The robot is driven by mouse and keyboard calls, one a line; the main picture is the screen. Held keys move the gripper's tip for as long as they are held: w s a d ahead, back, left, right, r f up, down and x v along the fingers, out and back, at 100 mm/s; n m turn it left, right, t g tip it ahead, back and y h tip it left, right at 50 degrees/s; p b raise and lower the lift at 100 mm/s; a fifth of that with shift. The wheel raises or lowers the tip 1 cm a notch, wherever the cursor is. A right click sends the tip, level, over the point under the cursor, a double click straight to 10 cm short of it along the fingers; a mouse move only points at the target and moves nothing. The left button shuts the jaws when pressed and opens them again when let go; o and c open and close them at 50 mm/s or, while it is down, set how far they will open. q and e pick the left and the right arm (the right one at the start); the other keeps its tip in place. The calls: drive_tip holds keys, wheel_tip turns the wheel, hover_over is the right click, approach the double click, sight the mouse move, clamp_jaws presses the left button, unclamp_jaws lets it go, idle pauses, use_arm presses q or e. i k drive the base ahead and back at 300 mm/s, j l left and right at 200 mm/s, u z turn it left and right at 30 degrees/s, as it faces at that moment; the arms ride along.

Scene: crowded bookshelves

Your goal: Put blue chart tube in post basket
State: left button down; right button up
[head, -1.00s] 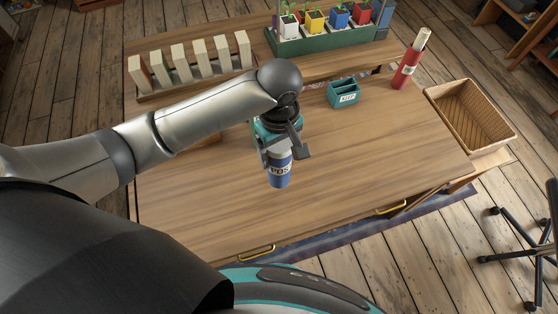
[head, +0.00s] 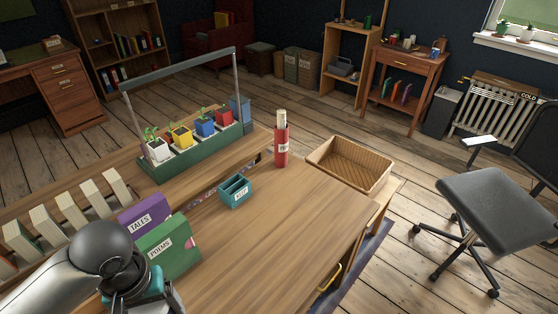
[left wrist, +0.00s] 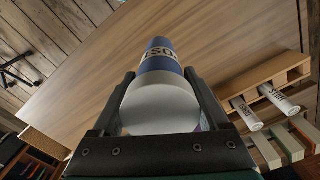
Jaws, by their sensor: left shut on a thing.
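The blue chart tube (left wrist: 158,62) has a white end cap and a pale label band with dark letters. In the left wrist view it lies between the two fingers of my left gripper (left wrist: 162,95), which is shut on it. In the head view my left gripper (head: 140,295) is at the lower left, over the desk's near part, and the tube is mostly hidden or out of frame there. The post basket (head: 350,165), a woven tan tray, stands off the desk's right end and looks empty. The gripper is well to its left. My right gripper is not in view.
A red tube (head: 281,147) stands upright near the basket. A teal box (head: 235,190), a green planter (head: 190,155) with a tall handle, and purple (head: 143,215) and green (head: 170,250) boxes stand on the desk (head: 290,235). Its right front top is clear. An office chair (head: 495,205) stands at right.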

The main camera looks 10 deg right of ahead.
sight(346, 178)
drive_tip(key=i+l, duration=0.2)
drive_tip(key=l, duration=0.25)
drive_tip(key=i+l, duration=0.2)
drive_tip(key=l, duration=0.25)
drive_tip(key=i+l, duration=0.2)
drive_tip(key=l, duration=0.2)
drive_tip(key=i+l, duration=0.25)
drive_tip(key=l, duration=0.2)
drive_tip(key=i+l, duration=0.2)
drive_tip(key=l, duration=0.25)
drive_tip(key=i+l, duration=0.2)
drive_tip(key=l, duration=0.25)
drive_tip(key=i+l, duration=0.2)
drive_tip(key=l, duration=0.2)
drive_tip(key=i+l, duration=0.2)
drive_tip(key=l, duration=0.25)
